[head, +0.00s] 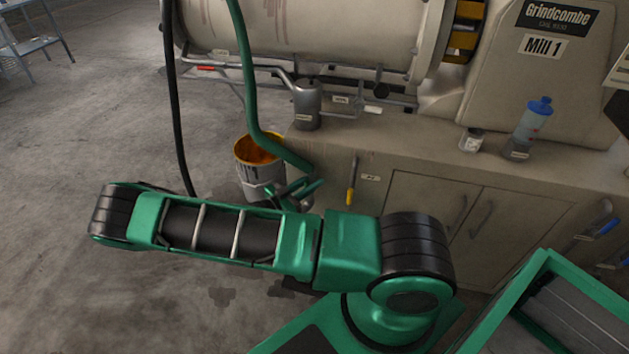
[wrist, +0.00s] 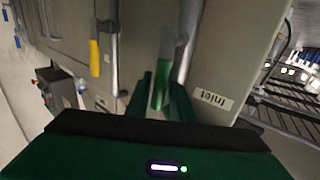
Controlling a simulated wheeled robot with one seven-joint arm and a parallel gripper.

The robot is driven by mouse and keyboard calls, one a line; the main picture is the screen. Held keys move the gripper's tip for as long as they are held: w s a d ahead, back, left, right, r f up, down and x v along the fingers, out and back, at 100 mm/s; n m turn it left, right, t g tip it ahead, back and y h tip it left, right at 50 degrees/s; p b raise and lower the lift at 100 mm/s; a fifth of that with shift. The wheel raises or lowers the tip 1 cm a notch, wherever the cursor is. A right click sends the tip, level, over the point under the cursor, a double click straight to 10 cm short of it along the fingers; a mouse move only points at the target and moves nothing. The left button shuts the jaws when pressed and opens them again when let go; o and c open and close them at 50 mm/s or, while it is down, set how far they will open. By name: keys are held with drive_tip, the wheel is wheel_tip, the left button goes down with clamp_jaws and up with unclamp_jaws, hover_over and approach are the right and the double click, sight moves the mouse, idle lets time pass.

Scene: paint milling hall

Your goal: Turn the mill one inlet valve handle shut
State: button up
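The inlet valve handle (wrist: 158,94), a grey lever with a green grip, shows in the wrist view beside the white "Inlet" label (wrist: 213,97). My gripper (wrist: 162,90) has its two dark green fingers apart, one on each side of the green grip. A narrow gap seems to show, and I cannot tell whether either finger touches it. In the head view my gripper (head: 301,188) is beyond my arm, in front of the bench by the green hose. The inlet handle cannot be made out there. Mill 1 (head: 300,30) stands above.
A yellow-gripped lever (head: 350,195) hangs nearby, also in the wrist view (wrist: 94,58). A bucket with orange contents (head: 260,165) stands on the floor beside my gripper. A green hose (head: 247,85) and black hose (head: 172,100) hang close. Open floor lies left.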

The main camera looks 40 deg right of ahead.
drive_tip(key=shift+d, duration=0.8)
drive_tip(key=shift+w, duration=0.1)
drive_tip(key=shift+c, duration=0.4)
clamp_jaws()
drive_tip(key=shift+a, duration=0.1)
